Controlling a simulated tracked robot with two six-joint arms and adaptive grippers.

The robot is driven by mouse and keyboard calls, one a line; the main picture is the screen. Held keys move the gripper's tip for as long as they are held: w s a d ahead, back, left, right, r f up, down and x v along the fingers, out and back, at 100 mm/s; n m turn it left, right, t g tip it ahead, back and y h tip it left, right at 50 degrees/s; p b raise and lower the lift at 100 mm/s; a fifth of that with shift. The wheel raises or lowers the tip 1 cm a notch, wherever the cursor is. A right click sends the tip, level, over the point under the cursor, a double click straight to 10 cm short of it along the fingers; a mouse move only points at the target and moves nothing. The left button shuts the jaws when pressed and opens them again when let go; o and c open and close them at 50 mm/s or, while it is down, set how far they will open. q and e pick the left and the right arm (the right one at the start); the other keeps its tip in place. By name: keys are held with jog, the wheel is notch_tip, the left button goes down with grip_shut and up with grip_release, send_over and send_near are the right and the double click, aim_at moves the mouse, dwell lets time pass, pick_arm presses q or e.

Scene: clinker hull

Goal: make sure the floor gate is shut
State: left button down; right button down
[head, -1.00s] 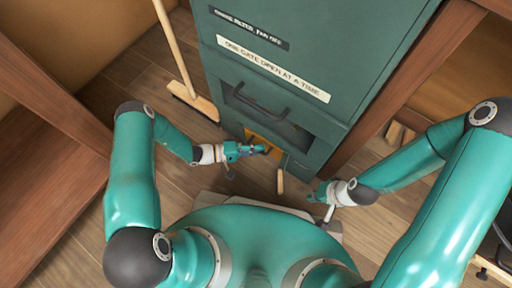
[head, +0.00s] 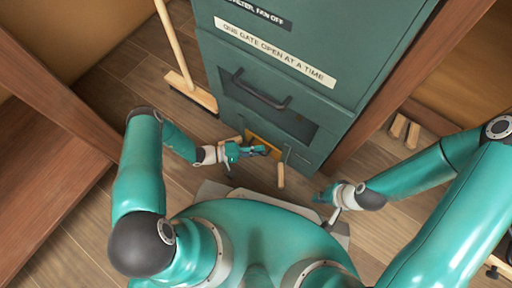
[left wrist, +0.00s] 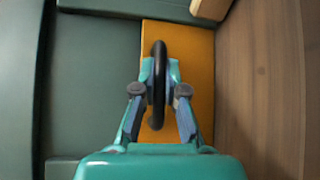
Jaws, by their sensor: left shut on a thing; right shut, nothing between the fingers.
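The floor gate shows as an orange panel (head: 264,138) low at the foot of the green cabinet (head: 300,60). In the left wrist view the orange panel (left wrist: 190,75) stands beside green panels, with a black handle (left wrist: 159,85) in front of it. My left gripper (head: 262,150) is shut on this handle, one finger on each side, in the left wrist view (left wrist: 159,92). How far the gate stands out from the cabinet I cannot tell. My right gripper (head: 322,196) is shut and empty, near the floor right of the gate and apart from the cabinet.
A larger dark handle (head: 262,92) sits on the cabinet front above the gate. A label reading "one gate open at a time" (head: 275,52) is above it. A broom (head: 190,92) leans at left. Wooden blocks (head: 404,130) lie at right; a small piece (head: 281,175) is near the cabinet foot.

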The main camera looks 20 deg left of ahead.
pick_arm(q)
jog(key=shift+w+a+f, duration=0.15)
jog(key=shift+w+f, duration=0.05)
jog(key=shift+f, duration=0.1)
jog(key=c, duration=1.2)
grip_release()
jog(key=shift+s, duration=0.1)
jog(key=shift+r, duration=0.15)
notch_tip(320, 180, up, 10)
jog(key=shift+f, duration=0.1)
